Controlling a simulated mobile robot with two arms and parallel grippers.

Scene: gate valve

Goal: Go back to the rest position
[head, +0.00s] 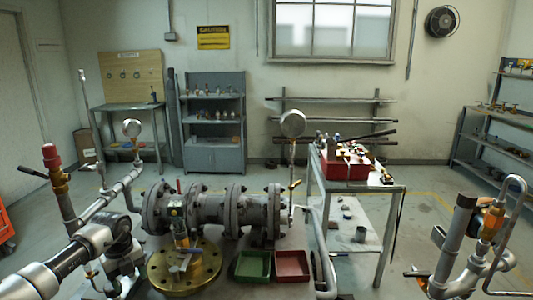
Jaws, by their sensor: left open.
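My left gripper (122,270) is at the lower left, at the end of my white and dark arm. It is open and seems empty, just left of a round brass flange (184,268). The fingertips are small and dark, so their exact gap is hard to see. My right gripper is not in view.
A green tray (253,266) and a red tray (292,266) sit right of the flange. Upright pipes with a red cap (51,157) stand left. A pipe with an orange valve (490,220) stands right. A cart with a red toolbox (347,169) stands behind.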

